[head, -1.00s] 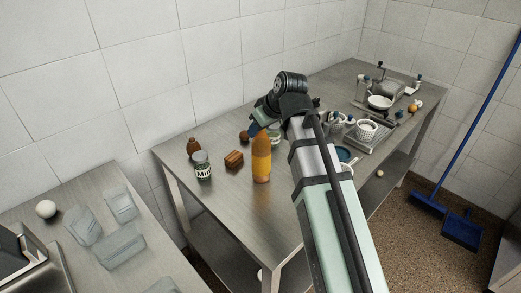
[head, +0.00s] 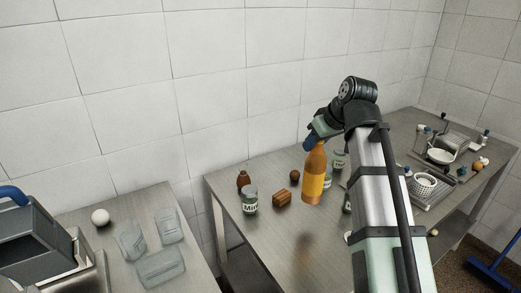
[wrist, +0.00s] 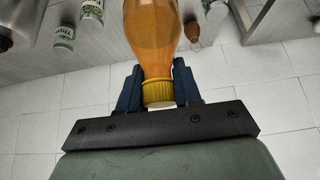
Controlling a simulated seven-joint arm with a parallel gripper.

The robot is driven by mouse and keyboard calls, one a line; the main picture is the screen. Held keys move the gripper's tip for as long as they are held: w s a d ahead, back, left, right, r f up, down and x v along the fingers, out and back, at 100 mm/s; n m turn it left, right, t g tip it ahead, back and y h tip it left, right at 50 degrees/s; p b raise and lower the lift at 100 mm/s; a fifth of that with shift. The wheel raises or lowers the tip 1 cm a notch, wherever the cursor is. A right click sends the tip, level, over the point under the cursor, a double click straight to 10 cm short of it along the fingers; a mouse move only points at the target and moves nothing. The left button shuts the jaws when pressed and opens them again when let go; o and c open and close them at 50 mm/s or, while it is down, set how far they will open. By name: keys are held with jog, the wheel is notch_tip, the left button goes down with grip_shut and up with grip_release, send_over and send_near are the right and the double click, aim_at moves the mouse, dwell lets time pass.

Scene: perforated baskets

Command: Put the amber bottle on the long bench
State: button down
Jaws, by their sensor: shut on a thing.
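The long bench (head: 265,245) is the steel table running to the back right. The bottle appears above its top, with a dark blurred patch on the steel below it. The exact gap to the surface is hard to tell.
A small brown bottle (head: 243,179), a labelled jar (head: 250,200), a wooden block (head: 282,199) and a dark ball (head: 294,175) stand left of the held bottle. Green-labelled jars (head: 339,160) are close behind it. Another counter (head: 95,235) is at left. The bench's near-left top is clear.

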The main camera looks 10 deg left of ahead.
jog(key=a+r+n+g+y, duration=0.25)
jog(key=a+n, duration=0.35)
jog(key=a, duration=1.8)
jog(key=s+a+n+g, duration=0.25)
jog(key=s+a, duration=0.25)
jog(key=a, duration=0.8)
jog(key=s+a+n+g, duration=0.1)
jog(key=s+a+n, duration=0.3)
jog(key=a, duration=1)
notch_tip(320, 180, down, 10)
jog(key=s, duration=0.1)
jog(key=shift+d+m+h, duration=0.2)
jog(key=shift+m+h, duration=0.15)
jog(key=shift+m, duration=0.1)
jog(key=shift+s, duration=0.1)
jog(key=c, duration=0.8)
grip_release()
jog(key=v, duration=1.2)
